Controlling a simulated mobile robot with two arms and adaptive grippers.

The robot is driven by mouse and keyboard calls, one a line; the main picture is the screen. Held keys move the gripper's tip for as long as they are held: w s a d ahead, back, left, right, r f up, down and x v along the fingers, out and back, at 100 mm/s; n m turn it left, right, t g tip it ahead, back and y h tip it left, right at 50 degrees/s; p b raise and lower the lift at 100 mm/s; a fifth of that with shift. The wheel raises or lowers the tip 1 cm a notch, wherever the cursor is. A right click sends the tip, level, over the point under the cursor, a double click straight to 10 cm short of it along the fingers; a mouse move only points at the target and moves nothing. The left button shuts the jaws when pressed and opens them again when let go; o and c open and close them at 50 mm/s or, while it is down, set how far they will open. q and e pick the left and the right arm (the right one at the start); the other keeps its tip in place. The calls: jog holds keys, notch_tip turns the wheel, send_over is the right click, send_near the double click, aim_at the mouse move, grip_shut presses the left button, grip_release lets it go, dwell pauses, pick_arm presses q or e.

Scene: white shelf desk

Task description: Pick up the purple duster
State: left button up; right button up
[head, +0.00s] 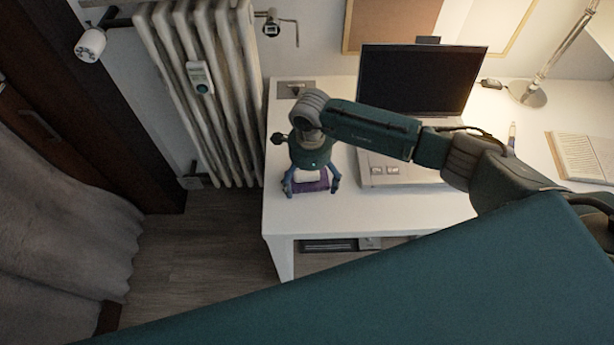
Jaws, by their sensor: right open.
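The purple duster (314,185) lies on the white desk (300,216) near its left front corner. It has a purple base and a paler top part, and my gripper hides some of it. My right gripper (311,188) points down over the duster from above. Its two fingers are spread, one on each side of the duster. I cannot tell whether they touch it. My left gripper is not in view.
An open laptop (420,80) stands right of the duster, partly behind my right arm. A desk lamp (530,95) and an open book (585,157) are further right. A radiator (200,90) stands left of the desk.

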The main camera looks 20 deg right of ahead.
aim_at(310, 177)
jog(key=c, duration=1.2)
jog(key=shift+c, duration=0.2)
notch_tip(310, 177, up, 19)
jog(key=b, duration=0.3)
jog(key=shift+r+b, duration=0.1)
jog(key=shift+b, duration=0.25)
jog(key=shift+c, duration=0.2)
jog(key=shift+r, duration=0.4)
jog(key=shift+o, duration=1.1)
jog(key=shift+c, duration=0.3)
